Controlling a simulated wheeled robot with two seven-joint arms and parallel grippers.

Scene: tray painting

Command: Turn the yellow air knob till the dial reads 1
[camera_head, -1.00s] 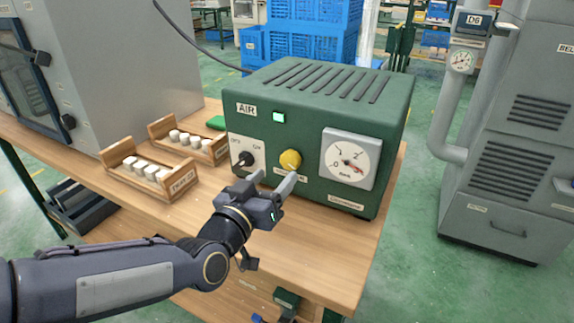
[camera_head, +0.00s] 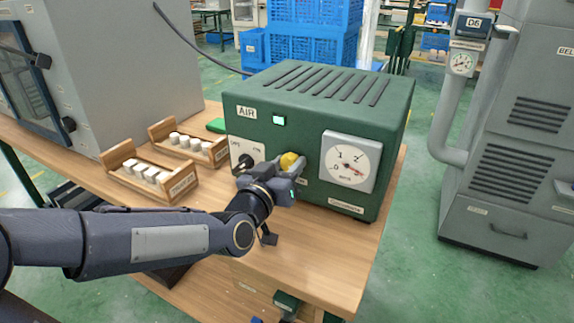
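The yellow air knob (camera_head: 289,160) is on the front of the green air box (camera_head: 310,108), left of the dial (camera_head: 349,161). My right gripper is not in view.
A black switch (camera_head: 245,161) sits left of the knob, close to my gripper. Two wooden racks (camera_head: 128,178) (camera_head: 160,130) of white pieces stand left on the wooden table. The table right of my gripper is clear.

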